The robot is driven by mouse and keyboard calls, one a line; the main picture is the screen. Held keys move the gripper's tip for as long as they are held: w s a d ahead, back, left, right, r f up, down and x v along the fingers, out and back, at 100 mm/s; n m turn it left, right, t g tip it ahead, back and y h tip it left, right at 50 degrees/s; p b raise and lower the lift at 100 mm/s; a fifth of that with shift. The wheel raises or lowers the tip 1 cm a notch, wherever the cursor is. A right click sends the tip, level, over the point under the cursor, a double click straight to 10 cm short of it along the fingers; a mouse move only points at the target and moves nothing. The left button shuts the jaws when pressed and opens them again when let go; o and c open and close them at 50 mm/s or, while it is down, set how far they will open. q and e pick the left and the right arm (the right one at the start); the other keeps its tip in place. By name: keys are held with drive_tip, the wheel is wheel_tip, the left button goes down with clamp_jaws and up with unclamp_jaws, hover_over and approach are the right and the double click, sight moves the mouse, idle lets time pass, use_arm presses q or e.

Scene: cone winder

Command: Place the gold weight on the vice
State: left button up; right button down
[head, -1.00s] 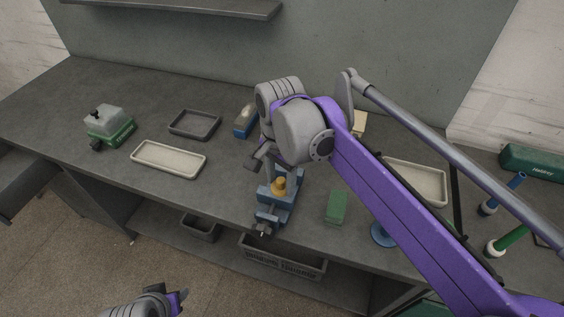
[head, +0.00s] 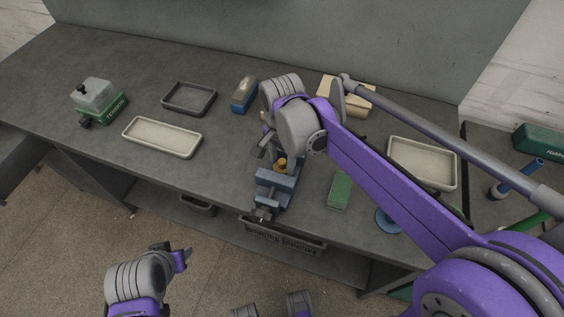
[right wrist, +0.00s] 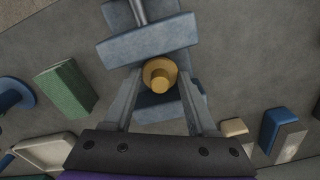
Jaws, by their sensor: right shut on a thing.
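The blue vice (head: 274,190) stands at the front edge of the bench in the head view. The gold weight (head: 282,164) shows just behind its front jaw, partly hidden by it. In the right wrist view, the stepped round gold weight (right wrist: 160,75) is between my right gripper's fingertips (right wrist: 161,82), over the vice (right wrist: 150,42). My right gripper (head: 270,150) is shut on the weight; its fingers are mostly hidden in the head view. I cannot tell whether the weight touches the vice. My left gripper (head: 181,259) is low at the left, away from the bench; its jaw state is unclear.
A green block (head: 339,190) and a blue round base (head: 388,221) lie right of the vice. Pale trays (head: 162,137) (head: 422,163), a dark tray (head: 189,98), a blue-and-grey block (head: 244,94) and a green-and-grey device (head: 98,99) stand around.

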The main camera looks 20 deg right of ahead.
sight(282, 161)
drive_tip(key=shift+f, duration=0.5)
drive_tip(key=shift+f, duration=0.1)
drive_tip(key=shift+c, duration=2.4)
unclamp_jaws()
drive_tip(key=shift+r, duration=0.25)
wheel_tip(282, 161, up, 12)
drive_tip(key=p, duration=0.1)
drive_tip(key=shift+f, duration=0.1)
